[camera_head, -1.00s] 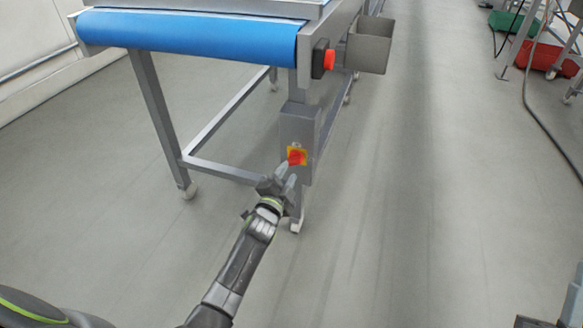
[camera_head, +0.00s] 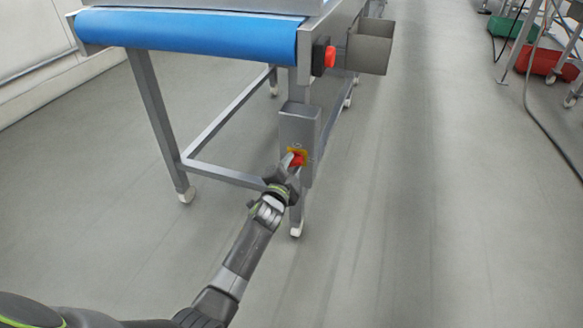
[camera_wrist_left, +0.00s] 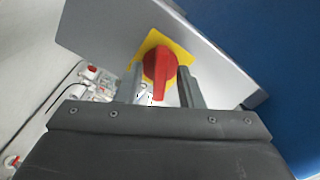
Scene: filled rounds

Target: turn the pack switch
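The pack switch is a red rotary knob (camera_head: 297,159) on a yellow plate, low on a grey box (camera_head: 299,125) fixed to the conveyor's leg. My left gripper (camera_head: 290,168) is at the switch and partly covers it in the head view. In the left wrist view the red knob (camera_wrist_left: 159,68) sits in front of the yellow plate (camera_wrist_left: 181,52). Its handle points down in the picture, between the two fingers of my left gripper (camera_wrist_left: 162,90). The fingers stand apart, with a gap visible beside the handle. My right gripper is not in view.
The conveyor's blue belt (camera_head: 190,34) and metal frame stand above and behind the box. A red push button (camera_head: 330,57) and a grey bin (camera_head: 369,47) are higher up. Red and green crates lie far right.

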